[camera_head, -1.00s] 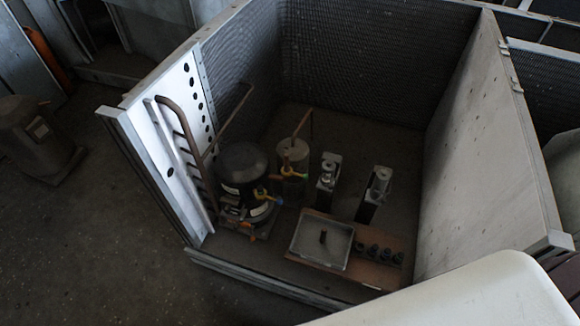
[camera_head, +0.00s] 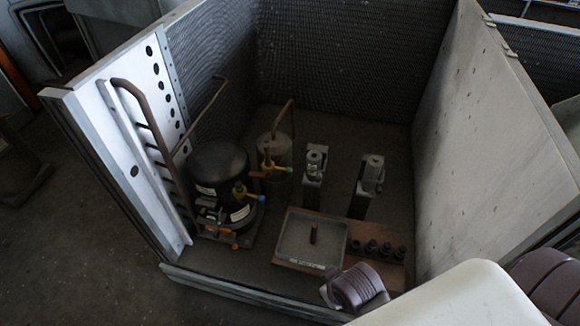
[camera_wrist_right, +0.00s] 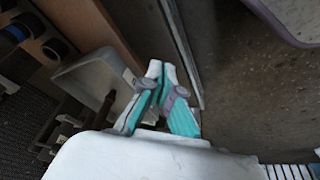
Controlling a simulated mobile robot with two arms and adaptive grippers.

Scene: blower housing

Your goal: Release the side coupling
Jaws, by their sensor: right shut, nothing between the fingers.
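In the head view a black compressor (camera_head: 218,170) stands at the left inside the metal housing. A second similar fitting (camera_head: 270,167) sits by the grey cylinder (camera_head: 277,152). I cannot tell which fitting is the side coupling. My right gripper (camera_wrist_right: 162,72), with teal and white fingers, is shut and empty in the wrist view, in front of the tray's edge; neither fitting is clearly visible there. My left gripper is not in view.
A shallow tray (camera_head: 290,252) with a brown upright peg (camera_head: 313,235) lies on a brown board beside several dark round parts (camera_head: 371,246). Two upright devices (camera_head: 314,165) (camera_head: 371,175) stand behind. A ladder-like pipe rack (camera_head: 150,130) lines the left wall; a panel (camera_head: 490,140) closes the right.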

